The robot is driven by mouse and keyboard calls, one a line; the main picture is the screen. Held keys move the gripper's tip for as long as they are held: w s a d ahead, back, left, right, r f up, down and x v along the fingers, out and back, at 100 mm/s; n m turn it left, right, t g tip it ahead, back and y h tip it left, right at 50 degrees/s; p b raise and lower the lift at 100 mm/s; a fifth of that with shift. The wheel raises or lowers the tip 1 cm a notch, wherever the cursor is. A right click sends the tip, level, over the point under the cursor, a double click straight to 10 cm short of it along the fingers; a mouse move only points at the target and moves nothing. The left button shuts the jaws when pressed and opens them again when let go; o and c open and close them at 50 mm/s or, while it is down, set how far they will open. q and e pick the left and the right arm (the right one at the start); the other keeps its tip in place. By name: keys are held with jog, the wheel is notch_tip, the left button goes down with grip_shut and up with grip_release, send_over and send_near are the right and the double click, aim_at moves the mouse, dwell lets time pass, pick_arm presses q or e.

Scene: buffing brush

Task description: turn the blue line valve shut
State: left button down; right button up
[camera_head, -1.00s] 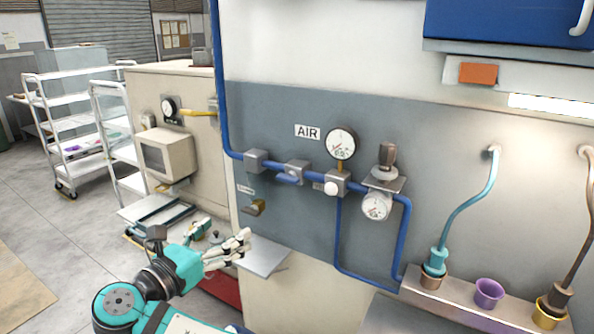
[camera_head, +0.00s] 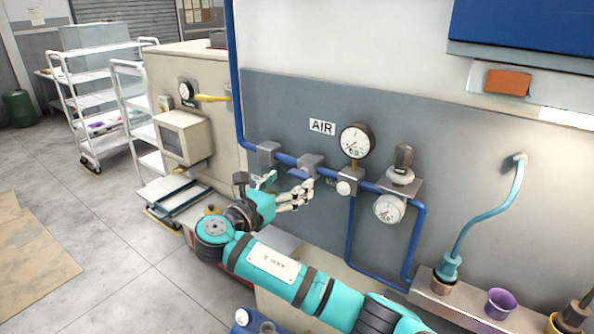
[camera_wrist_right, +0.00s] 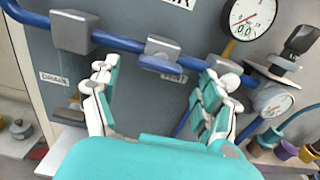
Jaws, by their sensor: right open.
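The blue line (camera_head: 285,158) runs along the grey panel below the AIR sign. A grey valve block (camera_head: 312,161) sits on it, left of the AIR gauge. In the right wrist view, the valve's blue handle (camera_wrist_right: 162,65) lies roughly along the pipe at the front of the block. My right gripper (camera_head: 288,184) is open and empty, just below and in front of the valve. In the wrist view its fingers (camera_wrist_right: 163,70) stand on either side of the handle, apart from it. I cannot judge the remaining depth gap. My left gripper is not in view.
The AIR gauge (camera_head: 355,141) and a second gauge (camera_head: 389,208) are to the right. Another grey block (camera_head: 266,153) is on the pipe to the left. A DRAIN label (camera_wrist_right: 54,79) is lower left. A shelf with cups (camera_head: 470,305) projects at lower right.

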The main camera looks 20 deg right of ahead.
aim_at(297, 178)
jog(key=x, duration=0.3)
jog(key=shift+w+d+p, duration=0.1)
jog(key=shift+d+p, duration=0.05)
jog(key=shift+p, duration=0.2)
jog(key=shift+w+d, duration=0.15)
jog(key=shift+c, duration=0.7)
jog(key=c, duration=1)
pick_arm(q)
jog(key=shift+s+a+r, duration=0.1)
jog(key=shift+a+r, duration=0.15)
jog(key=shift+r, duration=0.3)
pick_arm(e)
jog(key=shift+c, duration=0.2)
